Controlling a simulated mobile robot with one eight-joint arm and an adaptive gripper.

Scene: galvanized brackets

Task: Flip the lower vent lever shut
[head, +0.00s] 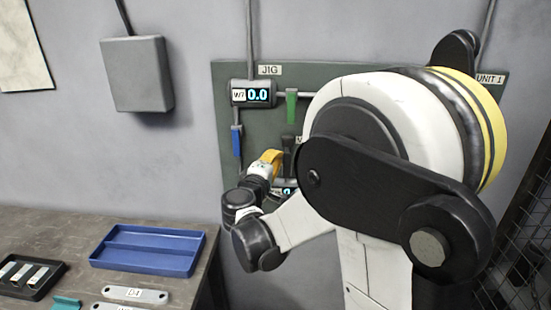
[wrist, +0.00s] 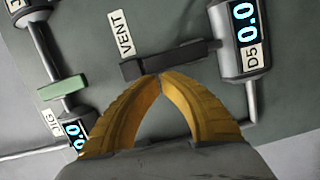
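The black vent lever (wrist: 172,58) lies across the upper middle of the wrist view, beside the label reading VENT (wrist: 122,33). In the head view this appears to be the dark lever (head: 288,143), partly hidden by my arm. My gripper (wrist: 160,76) has its yellow fingers curved together, tips meeting just below the lever's middle. Nothing shows between them. I cannot tell whether the tips touch the lever. In the head view, my gripper (head: 271,160) is just left of and below the lever. The gauge marked D5 (wrist: 240,38) reads 0.0.
A green lever (wrist: 62,88) and JIG gauge (wrist: 72,131) are nearby; a blue lever (head: 237,140) hangs left on the panel (head: 225,90). Another dark part (wrist: 30,10) is at the wrist view's top left. A bench (head: 50,222) with a blue tray (head: 148,268) stands lower left.

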